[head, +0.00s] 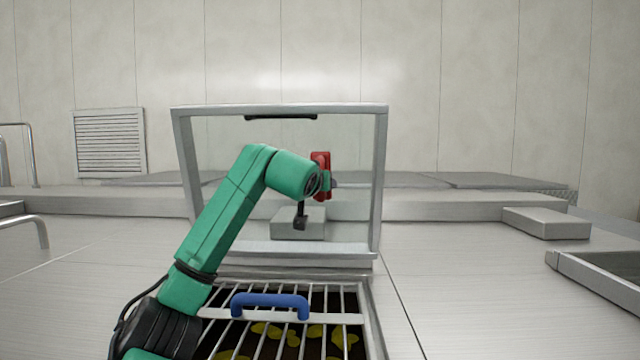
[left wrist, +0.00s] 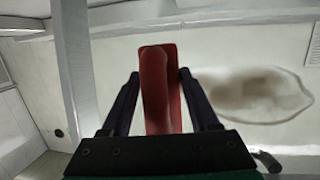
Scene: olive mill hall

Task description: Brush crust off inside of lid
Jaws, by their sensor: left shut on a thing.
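The lid (head: 382,180) stands raised, a clear pane in a grey metal frame with a black strip at its top edge. In the left wrist view, a brownish crust patch (left wrist: 258,95) with a pale outline lies on a pale surface right of my fingers. I cannot make out the patch in the head view. My left gripper (head: 325,181) is shut on a red brush (head: 321,162), in front of the pane. The brush (left wrist: 160,85) sits between both dark fingers in the left wrist view; its bristles are hidden, and contact with the pane cannot be told. My right gripper is not in view.
Below the lid is an opening with a metal grate (head: 345,318), a blue handle (head: 270,300) and yellow-green pieces beneath. A grey block (head: 298,224) shows through the pane. A tray edge (head: 590,290) is at right. Bare metal surface lies on both sides.

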